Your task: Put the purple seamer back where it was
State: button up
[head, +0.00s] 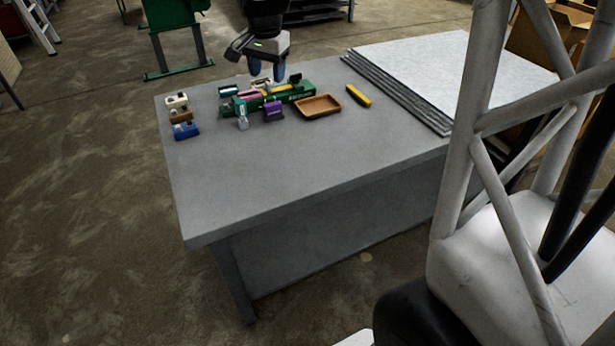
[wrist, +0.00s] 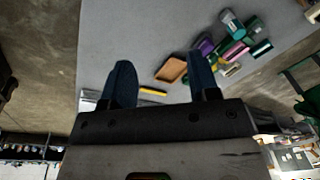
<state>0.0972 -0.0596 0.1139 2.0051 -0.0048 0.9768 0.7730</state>
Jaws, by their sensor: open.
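The purple seamer (head: 273,110) stands on the grey table at the front edge of a cluster of green, pink and yellow things. It also shows in the wrist view (wrist: 206,46), next to the cluster. My gripper (head: 267,75) is above and behind the cluster in the head view, apart from the seamer. Its two blue fingers are spread with nothing between them, and they also show in the wrist view (wrist: 160,85).
A brown tray (head: 318,106) and a yellow bar (head: 358,96) lie right of the cluster. Blue, brown and white blocks (head: 184,130) stand at the table's left edge. Grey sheets (head: 440,70) are stacked at right. The table's front half (head: 270,175) is clear.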

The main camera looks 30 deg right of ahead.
jog(key=s+a+f+n, duration=0.1)
jog(key=s+a+n, duration=0.1)
jog(key=s, duration=0.9)
jog(key=s+a+f+n+t, duration=0.1)
jog(key=s+n, duration=0.3)
jog(key=s, duration=0.7)
jog(key=s+a+f+n, duration=0.1)
jog(key=s+a+n, duration=0.2)
jog(key=s, duration=0.9)
jog(key=shift+n, duration=0.4)
jog(key=shift+s, duration=0.1)
